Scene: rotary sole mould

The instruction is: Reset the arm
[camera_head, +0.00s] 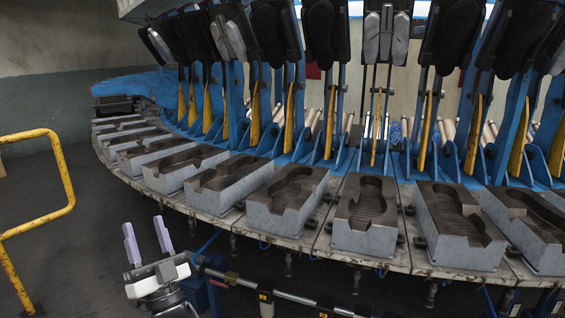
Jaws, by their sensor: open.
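My gripper (147,242) is at the lower left of the head view, with its two pale purple fingers pointing up and spread apart. It is open and nothing shows between the fingers. It stands in front of the rotary machine, apart from the moulds and below the level of their tops. Most of my arm is out of view below the gripper.
A curved row of grey sole moulds (366,239) sits on the machine's rim (280,238), under raised lids on blue arms. A yellow railing (62,172) stands at the left. A horizontal pipe (295,298) runs right of my gripper. Dark floor (85,270) lies between railing and gripper.

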